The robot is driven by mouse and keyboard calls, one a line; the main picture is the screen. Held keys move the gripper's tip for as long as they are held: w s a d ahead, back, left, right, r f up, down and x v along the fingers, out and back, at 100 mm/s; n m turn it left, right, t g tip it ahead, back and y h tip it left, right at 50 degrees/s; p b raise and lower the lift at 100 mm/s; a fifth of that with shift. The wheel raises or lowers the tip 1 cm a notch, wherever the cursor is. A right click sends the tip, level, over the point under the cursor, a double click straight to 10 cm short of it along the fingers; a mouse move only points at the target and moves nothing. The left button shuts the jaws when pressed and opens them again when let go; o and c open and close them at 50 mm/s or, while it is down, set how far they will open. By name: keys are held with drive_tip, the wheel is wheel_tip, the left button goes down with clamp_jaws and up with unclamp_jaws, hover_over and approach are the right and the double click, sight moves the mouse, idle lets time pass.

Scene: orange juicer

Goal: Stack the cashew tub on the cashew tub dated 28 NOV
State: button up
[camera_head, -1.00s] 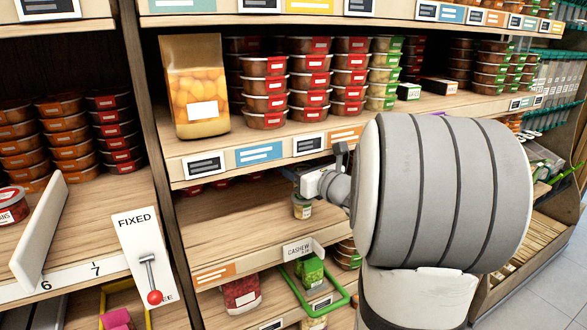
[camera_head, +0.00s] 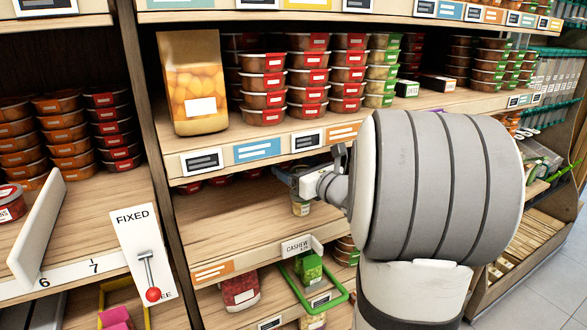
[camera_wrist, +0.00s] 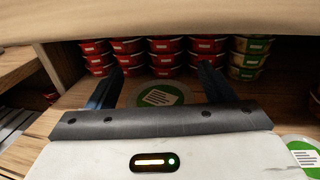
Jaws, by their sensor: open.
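My gripper (camera_wrist: 158,85) is open, reaching into the middle shelf with its two dark fingers apart. In the wrist view, a tub with a round green-and-white lid (camera_wrist: 163,94) lies between and beyond the fingers, partly hidden by my gripper body. A second green-and-white lid (camera_wrist: 304,158) is at the lower right edge, outside the fingers. In the head view, my gripper (camera_head: 287,176) is above a small tub (camera_head: 301,208) with a pale label, standing on the shelf behind the CASHEW sign (camera_head: 297,246). No date is readable, and I cannot tell which lid belongs to this tub.
Red-labelled and green-labelled tubs (camera_wrist: 168,60) stand in stacks at the shelf's back. The shelf above (camera_head: 240,150) hangs low over my gripper. Bare wood (camera_head: 225,235) is free to the left. A green-framed bin (camera_head: 322,303) is below.

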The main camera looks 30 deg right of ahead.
drive_tip(key=shift+r, duration=0.2)
drive_tip(key=b+v, duration=0.1)
drive_tip(key=v, duration=1.1)
drive_tip(key=s+a+f+n+g+y, duration=0.25)
drive_tip(key=a+f+n+g, duration=0.2)
drive_tip(key=a+n, duration=0.35)
drive_tip(key=s+a+f+n+g+y, duration=0.2)
drive_tip(key=s+a+f+n+g, duration=0.15)
drive_tip(key=a+n+g, duration=0.5)
drive_tip(key=s+a+f+n+g+h, duration=0.1)
drive_tip(key=s+f+n+h, duration=0.5)
drive_tip(key=n, duration=1.1)
drive_tip(key=shift+s+a+f+g+h, duration=0.25)
drive_tip(key=shift+s+a+g+h, duration=0.15)
drive_tip(key=shift+s+a+h, duration=0.65)
drive_tip(key=shift+s+d, duration=0.2)
drive_tip(key=shift+c, duration=0.2)
